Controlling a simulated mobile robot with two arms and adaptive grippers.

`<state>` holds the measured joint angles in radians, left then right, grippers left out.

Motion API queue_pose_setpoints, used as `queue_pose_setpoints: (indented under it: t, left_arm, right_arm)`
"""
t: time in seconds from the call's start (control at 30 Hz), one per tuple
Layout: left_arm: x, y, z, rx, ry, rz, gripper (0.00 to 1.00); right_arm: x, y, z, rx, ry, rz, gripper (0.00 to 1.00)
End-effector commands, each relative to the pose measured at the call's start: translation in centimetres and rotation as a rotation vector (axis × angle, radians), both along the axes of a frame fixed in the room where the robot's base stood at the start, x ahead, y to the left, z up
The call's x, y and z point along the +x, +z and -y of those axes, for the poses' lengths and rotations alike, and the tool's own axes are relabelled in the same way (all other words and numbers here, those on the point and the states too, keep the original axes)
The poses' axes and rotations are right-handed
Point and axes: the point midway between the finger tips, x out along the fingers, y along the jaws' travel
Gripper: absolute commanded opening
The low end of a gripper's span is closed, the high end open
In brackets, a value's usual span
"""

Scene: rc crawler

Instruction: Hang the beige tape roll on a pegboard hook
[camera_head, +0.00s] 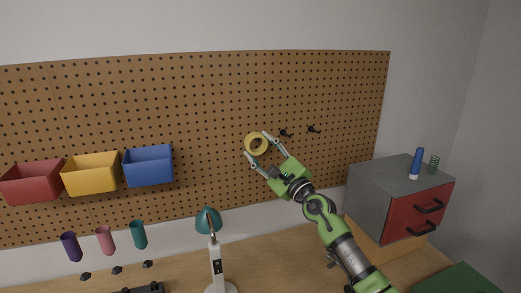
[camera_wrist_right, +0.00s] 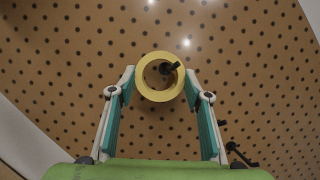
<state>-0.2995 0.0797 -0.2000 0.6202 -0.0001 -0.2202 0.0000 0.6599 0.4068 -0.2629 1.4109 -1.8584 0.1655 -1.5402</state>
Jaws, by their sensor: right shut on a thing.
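The beige tape roll (camera_head: 256,144) appears as a yellowish ring at the pegboard (camera_head: 210,110), right of its middle. My right gripper (camera_head: 257,147) is shut on the roll, with one finger on each side; it also shows in the wrist view (camera_wrist_right: 160,82). In the wrist view the roll (camera_wrist_right: 142,90) faces the camera, and a black hook (camera_wrist_right: 170,68) shows inside its hole. I cannot tell whether the hook passes through the ring or lies just behind it. Two more black hooks (camera_head: 286,132) (camera_head: 313,128) sit to the right of the roll. My left gripper is not in view.
Red (camera_head: 32,184), yellow (camera_head: 90,176) and blue (camera_head: 148,167) bins hang at the left. A teal lamp (camera_head: 208,222) stands below. A grey cabinet with a red drawer (camera_head: 415,210) is at the right, carrying a blue object (camera_head: 417,162) and a green coil (camera_head: 434,164).

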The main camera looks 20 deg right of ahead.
Motion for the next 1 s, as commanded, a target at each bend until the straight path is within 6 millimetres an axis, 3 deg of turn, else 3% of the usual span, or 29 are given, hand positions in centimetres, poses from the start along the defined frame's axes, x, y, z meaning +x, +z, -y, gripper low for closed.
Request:
queue_pose_setpoints:
  t: [0.3, 0.33, 0.4, 0.73, 1.0]
  left_arm:
    - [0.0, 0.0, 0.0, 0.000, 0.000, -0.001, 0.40]
    - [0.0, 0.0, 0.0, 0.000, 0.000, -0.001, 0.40]
    - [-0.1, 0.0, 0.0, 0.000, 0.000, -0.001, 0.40]
    - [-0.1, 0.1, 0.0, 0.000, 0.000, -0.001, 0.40]
    - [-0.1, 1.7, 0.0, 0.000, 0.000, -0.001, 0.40]
  right_arm:
    - [0.0, -0.4, -0.1, -0.002, 0.001, -0.007, 0.27]
    - [0.0, -0.4, -0.1, -0.002, 0.001, -0.007, 0.53]
    - [0.0, -0.4, -0.1, -0.002, 0.002, -0.006, 0.64]
    - [-0.1, -0.2, 0.0, -0.002, 0.001, -0.004, 0.64]
    - [-1.5, 0.0, 0.1, 0.000, 0.001, -0.004, 0.64]
